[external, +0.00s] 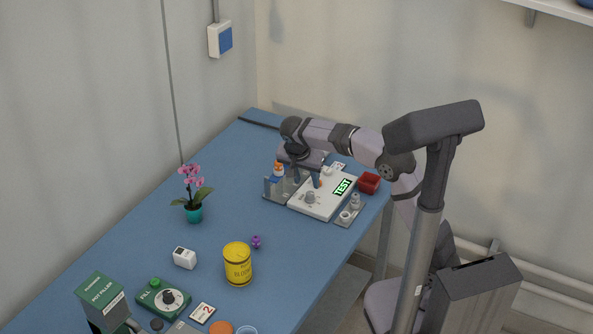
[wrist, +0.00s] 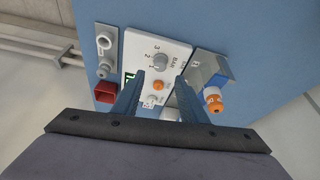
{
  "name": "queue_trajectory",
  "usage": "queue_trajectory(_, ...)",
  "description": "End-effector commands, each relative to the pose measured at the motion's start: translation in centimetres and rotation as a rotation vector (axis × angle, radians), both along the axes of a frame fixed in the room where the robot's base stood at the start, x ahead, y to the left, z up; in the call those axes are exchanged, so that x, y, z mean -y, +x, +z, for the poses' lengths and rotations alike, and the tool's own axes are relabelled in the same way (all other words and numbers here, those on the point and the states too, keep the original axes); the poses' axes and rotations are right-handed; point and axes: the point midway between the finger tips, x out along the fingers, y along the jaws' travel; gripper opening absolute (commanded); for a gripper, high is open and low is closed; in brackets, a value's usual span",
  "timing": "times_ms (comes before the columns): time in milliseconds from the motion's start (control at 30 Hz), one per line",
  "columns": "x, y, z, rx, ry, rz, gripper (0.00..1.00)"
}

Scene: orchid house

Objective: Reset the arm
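A grey bracket (wrist: 207,68) with an orange-capped bottle (wrist: 213,101) stands beside the panel. A red box (external: 369,183) and grey holder (external: 350,211) are on its other side. Nearer are a potted orchid (external: 194,213), yellow tin (external: 238,265), white timer (external: 185,258) and green box (external: 163,299).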

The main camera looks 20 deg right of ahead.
Motion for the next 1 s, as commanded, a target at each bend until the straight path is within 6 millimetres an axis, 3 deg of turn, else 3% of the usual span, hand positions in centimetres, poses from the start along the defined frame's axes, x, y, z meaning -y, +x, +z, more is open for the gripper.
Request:
queue_trajectory(400, 0.0, 0.0, 0.1, 0.000, 0.000, 0.001, 0.39)
queue_trajectory(567, 1.3, -0.4, 0.2, -0.025, -0.005, 0.025, 0.39)
queue_trajectory(767, 6.3, -2.5, 0.4, -0.124, -0.013, 0.132, 0.39)
queue_trajectory(1000, 14.4, -8.8, 0.0, -0.273, 0.021, 0.336, 0.39)
